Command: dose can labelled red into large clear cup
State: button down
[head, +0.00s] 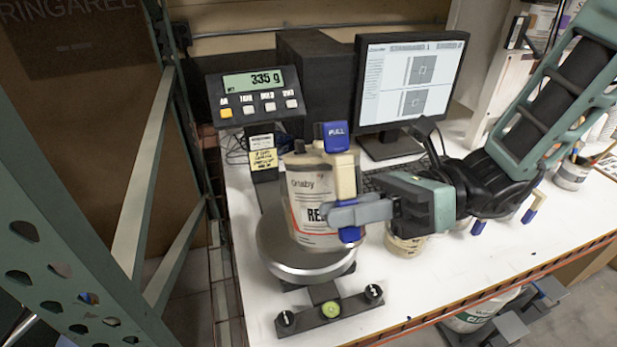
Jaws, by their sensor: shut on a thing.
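The can whose label shows "RE" (306,190) is cream-coloured and at or just above the round scale pan (300,268); I cannot tell if it touches. It looks slightly tilted. A beige lever (344,176) with a blue "PULL" tab (337,136) is at its right side. My gripper (350,214) reaches in from the right and is shut on the can at its lever side; the exact contact is partly hidden. The scale display (254,81) reads 335 g. I cannot make out a large clear cup.
A monitor (410,80) and black box (315,75) stand behind. Another can (405,247) is below my gripper, and one (572,173) stands at the right. A green rack post (50,230) is at the left. The white table (470,275) is clear at the front right.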

aim_at(327, 184)
jog(key=shift+r, duration=0.1)
jog(key=shift+w, duration=0.1)
jog(key=shift+w+a+r+m+p, duration=0.15)
jog(key=shift+w+r+m+p, duration=0.15)
jog(key=shift+w+m+p, duration=0.2)
jog(key=shift+w+a+r+m+p, duration=0.1)
jog(key=shift+w+r+m+p, duration=0.25)
jog(key=shift+w+m, duration=0.2)
dwell(6.8)
